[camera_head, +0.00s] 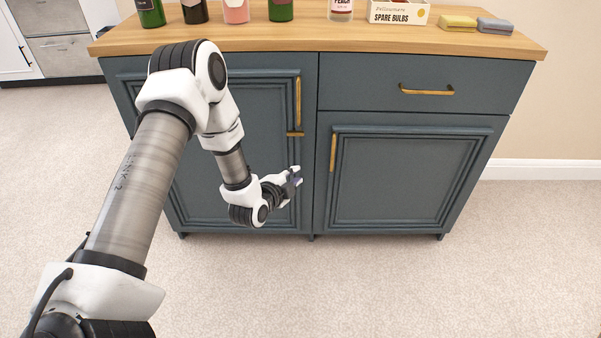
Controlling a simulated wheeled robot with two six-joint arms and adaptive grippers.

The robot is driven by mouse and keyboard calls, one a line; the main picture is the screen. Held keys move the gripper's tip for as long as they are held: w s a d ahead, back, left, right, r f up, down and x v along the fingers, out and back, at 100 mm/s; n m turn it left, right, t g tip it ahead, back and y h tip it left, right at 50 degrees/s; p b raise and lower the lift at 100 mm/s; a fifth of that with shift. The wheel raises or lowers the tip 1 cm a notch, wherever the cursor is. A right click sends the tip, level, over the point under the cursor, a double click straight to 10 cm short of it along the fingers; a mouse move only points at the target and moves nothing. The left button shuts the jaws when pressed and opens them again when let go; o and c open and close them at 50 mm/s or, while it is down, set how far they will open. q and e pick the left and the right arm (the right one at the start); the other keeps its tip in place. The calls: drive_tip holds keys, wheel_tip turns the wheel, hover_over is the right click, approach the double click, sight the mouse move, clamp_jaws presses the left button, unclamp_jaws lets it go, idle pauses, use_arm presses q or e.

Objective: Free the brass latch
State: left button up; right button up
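The brass latch (295,134) is a small horizontal bar at the right edge of the cabinet's left door (240,95). It lies across the line between that door and the middle frame, just under the door's upright brass handle (298,100). The left door looks closed. My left gripper (295,178) is in front of the lower part of this door, below the latch and apart from it in the picture. Its fingers are small and turned toward the cabinet, so I cannot tell whether they are open. My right gripper is not in view.
The blue-grey cabinet (312,215) also has a drawer (420,75) and a closed right door (410,170) with brass handles. On its wooden top (320,36) stand several bottles, a spare bulbs box (398,12) and two sponges (457,22). The carpet in front is clear.

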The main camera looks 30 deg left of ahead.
sight(294, 135)
use_arm(q)
drive_tip(key=w+a+r+m+t+b, duration=0.1)
drive_tip(key=w+a, duration=0.1)
drive_tip(key=w, duration=0.1)
drive_tip(key=w+a+r+m+t+y+b, duration=0.1)
drive_tip(key=w+a+b, duration=0.1)
drive_tip(key=w, duration=0.2)
drive_tip(key=w+a+r+m+t+b, duration=0.1)
drive_tip(key=w+a, duration=0.2)
drive_tip(key=w, duration=0.1)
drive_tip(key=shift+w+a+r+m+t+y+b, duration=0.1)
drive_tip(key=shift+w+r+m+t+y+b, duration=0.2)
drive_tip(key=shift+r+y, duration=0.1)
clamp_jaws()
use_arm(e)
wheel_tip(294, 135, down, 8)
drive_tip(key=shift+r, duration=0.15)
